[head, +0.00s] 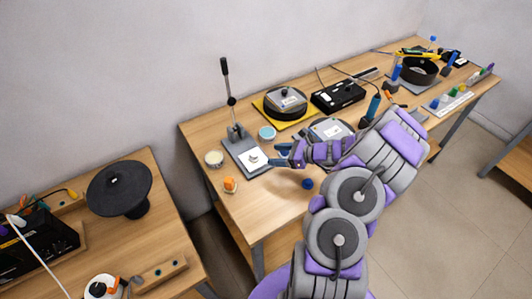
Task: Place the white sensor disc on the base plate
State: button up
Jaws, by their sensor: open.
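A grey base plate (240,149) with an upright black lever lies at the left end of the long wooden bench. A small white piece (254,158), which looks like the white sensor disc, sits on the plate's front part. It is too small to see its exact shape or how flat it lies. My gripper (277,155) is open at the plate's right edge, just right of the white piece. I see no contact between them. My arm comes in from the lower right and hides part of the bench.
A cream round tub (214,158) and an orange knob (230,184) stand left of the plate. A pale blue round container (267,132) stands behind my gripper. A yellow tray (272,113) with a round device and a black box (338,95) are farther back. The bench front-left is mostly clear.

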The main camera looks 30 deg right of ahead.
jog(key=s+a+r+n+g+y, duration=0.1)
jog(key=s+a+r+n+g, duration=0.45)
jog(key=a+r+n, duration=0.5)
jog(key=s+a+r+n+g, duration=0.4)
jog(key=s+a+r+n, duration=0.3)
jog(key=a, duration=0.7)
jog(key=s+a+r+n+g+h, duration=0.2)
jog(key=s, duration=0.3)
jog(key=s+a+r+n+g+h, duration=0.1)
jog(key=s+a+r+n+h, duration=0.1)
jog(key=s+n, duration=0.15)
jog(key=s+d+n+h, duration=0.2)
jog(key=s+h, duration=0.1)
jog(key=s, duration=0.3)
jog(key=s+d+r+n+h, duration=0.1)
jog(key=s+d+n+h, duration=0.1)
jog(key=s, duration=0.5)
jog(key=shift+d+r+n+h+p, duration=0.15)
jog(key=shift+d+n+h+p, duration=0.25)
jog(key=shift+n, duration=0.1)
jog(key=shift+c, duration=0.3)
